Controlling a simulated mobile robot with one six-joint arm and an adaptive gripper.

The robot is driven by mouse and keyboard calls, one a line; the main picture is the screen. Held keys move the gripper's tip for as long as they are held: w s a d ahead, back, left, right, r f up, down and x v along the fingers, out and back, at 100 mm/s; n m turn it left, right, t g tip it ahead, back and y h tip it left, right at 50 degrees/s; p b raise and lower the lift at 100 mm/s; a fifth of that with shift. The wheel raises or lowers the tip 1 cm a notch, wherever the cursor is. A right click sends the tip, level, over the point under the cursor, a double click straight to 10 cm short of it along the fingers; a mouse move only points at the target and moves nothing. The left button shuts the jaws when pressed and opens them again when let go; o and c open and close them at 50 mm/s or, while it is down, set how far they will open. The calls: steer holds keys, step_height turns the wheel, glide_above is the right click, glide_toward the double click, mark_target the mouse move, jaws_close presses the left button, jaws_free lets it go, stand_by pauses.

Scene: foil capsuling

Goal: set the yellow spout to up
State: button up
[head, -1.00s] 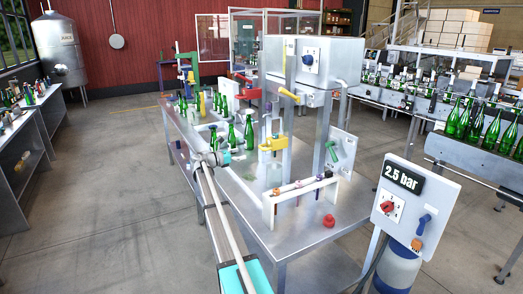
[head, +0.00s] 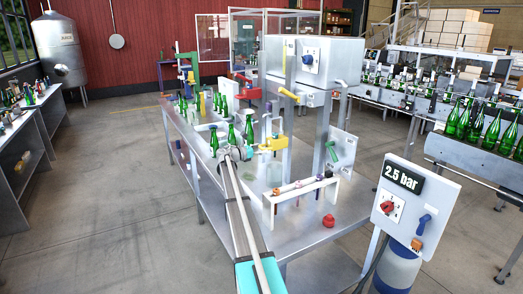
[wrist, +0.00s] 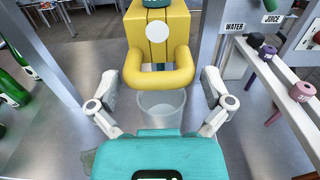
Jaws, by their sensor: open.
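The yellow spout (head: 273,143) is on the bench's upright frame in the head view. In the wrist view the yellow spout (wrist: 158,38) is a block with a white disc and a rounded loop bar at its lower front, the bar standing out towards me. My gripper (wrist: 160,90) is open and empty, its fingers left and right of the loop's lower end, with no clear contact. In the head view my gripper (head: 238,153) is just left of the spout and hides part of its surroundings. A clear glass (wrist: 162,108) stands below the spout.
A white rack (head: 300,190) with coloured pieces and a red knob-like piece (head: 329,220) are on the bench's right side. Green bottles (wrist: 12,75) stand to the left. Metal posts (wrist: 208,35) flank the spout. A yellow lever (head: 289,96) is above on the cabinet.

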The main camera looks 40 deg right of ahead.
steer(key=c, duration=1)
steer(key=shift+r, duration=0.1)
step_height(320, 180, up, 19)
steer(key=p, duration=1.9)
steer(key=shift+w, duration=0.15)
steer(key=o, duration=1)
